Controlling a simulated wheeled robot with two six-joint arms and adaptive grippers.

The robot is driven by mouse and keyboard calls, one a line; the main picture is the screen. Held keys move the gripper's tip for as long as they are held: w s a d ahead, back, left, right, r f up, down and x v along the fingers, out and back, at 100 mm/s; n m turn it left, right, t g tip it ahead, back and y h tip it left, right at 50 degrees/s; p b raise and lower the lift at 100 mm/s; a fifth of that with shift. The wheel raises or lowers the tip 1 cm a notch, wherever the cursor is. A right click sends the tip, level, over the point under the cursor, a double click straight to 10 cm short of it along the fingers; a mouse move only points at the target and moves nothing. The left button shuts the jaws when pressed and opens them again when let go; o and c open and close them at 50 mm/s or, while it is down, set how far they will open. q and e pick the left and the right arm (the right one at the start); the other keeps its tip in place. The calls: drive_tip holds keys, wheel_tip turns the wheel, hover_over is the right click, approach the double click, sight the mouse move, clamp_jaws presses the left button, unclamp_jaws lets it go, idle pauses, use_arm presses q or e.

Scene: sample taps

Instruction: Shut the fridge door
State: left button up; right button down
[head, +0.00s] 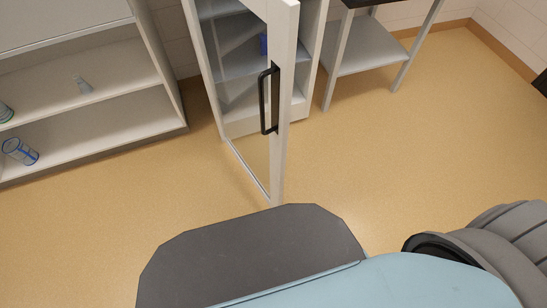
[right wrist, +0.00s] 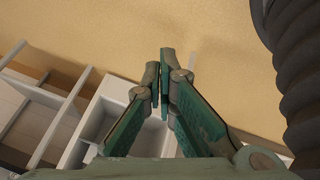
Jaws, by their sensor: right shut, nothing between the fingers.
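The fridge (head: 303,100) is a white cabinet at the top middle of the head view. Its door (head: 283,150) has a white frame and a glass pane, and stands open, swung out toward me. A black upright handle (head: 268,100) is on the door's frame. My right gripper (right wrist: 165,68) shows in the right wrist view with its green fingers together and nothing between them. A white cabinet body behind its fingers looks like the fridge; I cannot tell the door there. No contact with the door shows. My left gripper is in neither view.
A white shelf unit (head: 135,132) with a blue-and-white can (head: 20,151) and small containers stands at left. A metal-legged table (head: 365,55) stands right of the fridge. A blue item (head: 263,44) is inside the fridge. The tan floor (head: 400,150) at right is clear.

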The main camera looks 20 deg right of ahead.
drive_tip(key=w+a+r+n+t+y+b, duration=0.1)
drive_tip(key=w+r+n+t+y+b, duration=0.25)
drive_tip(key=w, duration=0.75)
drive_tip(key=w+a+r+n+t+y+b, duration=0.2)
drive_tip(key=a+r+n+y+b, duration=0.15)
drive_tip(key=a+r+n, duration=0.4)
drive_tip(key=w+a+r+n+t+y+b, duration=0.25)
drive_tip(key=a+r+n+y, duration=0.25)
drive_tip(key=r+n, duration=0.5)
hover_over(279, 169)
drive_tip(key=s+a, duration=0.1)
drive_tip(key=s, duration=0.2)
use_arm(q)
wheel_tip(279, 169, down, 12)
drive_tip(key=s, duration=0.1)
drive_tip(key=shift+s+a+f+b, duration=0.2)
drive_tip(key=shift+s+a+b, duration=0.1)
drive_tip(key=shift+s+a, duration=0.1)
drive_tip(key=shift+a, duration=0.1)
use_arm(e)
drive_tip(key=shift+a, duration=0.1)
